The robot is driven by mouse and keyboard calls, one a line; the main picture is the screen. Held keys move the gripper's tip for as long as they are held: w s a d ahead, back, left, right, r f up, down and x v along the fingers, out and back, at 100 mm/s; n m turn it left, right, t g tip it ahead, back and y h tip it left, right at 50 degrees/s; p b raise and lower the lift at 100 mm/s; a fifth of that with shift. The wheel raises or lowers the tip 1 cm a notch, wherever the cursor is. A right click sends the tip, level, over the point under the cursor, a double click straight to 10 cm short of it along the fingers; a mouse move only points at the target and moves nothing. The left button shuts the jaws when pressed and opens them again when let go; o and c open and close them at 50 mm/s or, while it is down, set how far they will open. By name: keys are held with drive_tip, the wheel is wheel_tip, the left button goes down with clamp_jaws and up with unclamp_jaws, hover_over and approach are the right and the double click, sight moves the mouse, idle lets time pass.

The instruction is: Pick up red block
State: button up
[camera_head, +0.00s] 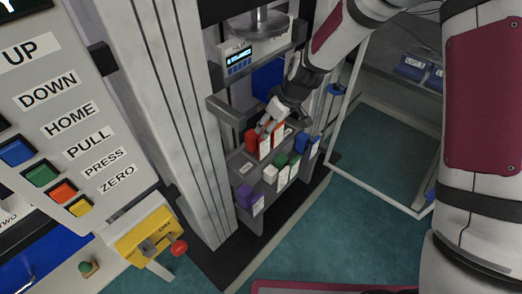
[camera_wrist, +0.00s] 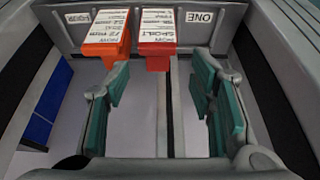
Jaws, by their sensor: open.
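The red block (camera_wrist: 158,62) hangs at the rack's front edge in the wrist view, with a white label on top. An orange block (camera_wrist: 105,48), also labelled, sits just left of it. My gripper (camera_wrist: 160,85) is open and empty, its green-padded fingers on either side of the red block's line. The red block lies ahead of the gap, and the left finger is close to the orange block. In the head view my gripper (camera_head: 268,124) is over the upper rack, by two reddish blocks (camera_head: 252,140); the fingers partly hide them.
The lower rack holds a purple block (camera_head: 245,196), a white block (camera_head: 270,174), a green block (camera_head: 282,161) and blue ones to the right. A button panel (camera_head: 75,130) and yellow box (camera_head: 146,236) stand left. A framed glass door (camera_head: 342,120) stands right of my gripper.

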drive_tip(key=x, duration=0.8)
drive_tip(key=shift+w+d+f, duration=0.1)
drive_tip(key=shift+w+f, duration=0.05)
drive_tip(key=shift+c, duration=0.2)
clamp_jaws()
